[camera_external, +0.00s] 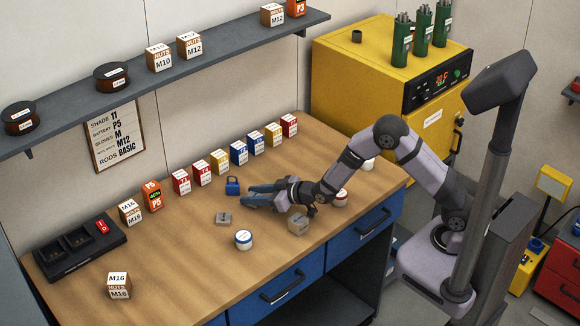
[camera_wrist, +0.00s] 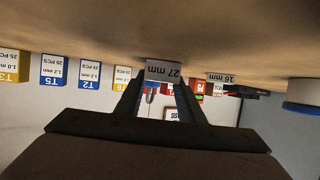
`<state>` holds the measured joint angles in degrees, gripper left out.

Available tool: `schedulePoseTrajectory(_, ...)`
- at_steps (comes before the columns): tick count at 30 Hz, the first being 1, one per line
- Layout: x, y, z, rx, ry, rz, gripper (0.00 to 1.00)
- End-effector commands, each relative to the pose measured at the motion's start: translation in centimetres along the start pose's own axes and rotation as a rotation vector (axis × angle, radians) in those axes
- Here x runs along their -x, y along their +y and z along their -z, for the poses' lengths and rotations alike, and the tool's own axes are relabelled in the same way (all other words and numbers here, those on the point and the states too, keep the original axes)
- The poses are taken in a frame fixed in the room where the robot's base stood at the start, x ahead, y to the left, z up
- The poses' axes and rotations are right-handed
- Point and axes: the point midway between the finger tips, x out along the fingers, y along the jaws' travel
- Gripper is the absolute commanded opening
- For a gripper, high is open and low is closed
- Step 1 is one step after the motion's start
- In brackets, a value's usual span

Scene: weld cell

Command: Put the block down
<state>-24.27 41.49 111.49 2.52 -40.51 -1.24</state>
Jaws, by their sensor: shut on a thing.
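A grey block marked 27 mm (camera_wrist: 163,71) sits between the two fingertips of my gripper (camera_wrist: 158,88) in the wrist view. The fingers are shut on it from both sides. In the external view my gripper (camera_external: 248,196) reaches left, low over the middle of the wooden bench, with its fingers nearly level. The held block cannot be clearly made out there. Whether it touches the bench top cannot be told. The wrist picture is upside down, with the bench (camera_wrist: 120,35) at its top.
A small grey block (camera_external: 223,218) lies just in front, marked 16 mm (camera_wrist: 221,78). A blue padlock-shaped thing (camera_external: 232,186) is by the fingertips. A jar (camera_external: 243,240) and grey cube (camera_external: 298,225) are nearer the front. Boxes (camera_external: 220,161) line the back. The front-left bench is largely clear.

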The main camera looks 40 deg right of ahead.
Motion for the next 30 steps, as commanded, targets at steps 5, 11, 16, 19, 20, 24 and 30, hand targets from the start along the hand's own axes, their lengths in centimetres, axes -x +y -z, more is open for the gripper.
schedulePoseTrajectory(5, -0.1, 0.0, -0.1, 0.0, 0.0, 0.0, 0.54)
schedulePoseTrajectory(11, 0.0, 0.0, -0.1, 0.0, -0.001, 0.0, 0.54)
schedulePoseTrajectory(16, 0.1, 0.0, 0.1, 0.0, 0.0, 0.0, 0.54)
schedulePoseTrajectory(19, 0.4, 0.0, 0.1, 0.0, 0.0, 0.0, 0.54)
schedulePoseTrajectory(20, 0.7, 0.0, 0.1, 0.0, 0.0, 0.0, 0.54)
schedulePoseTrajectory(24, 2.3, 0.0, 0.1, 0.0, 0.001, 0.0, 0.54)
schedulePoseTrajectory(30, 5.4, 0.0, 0.1, 0.0, 0.002, 0.0, 0.54)
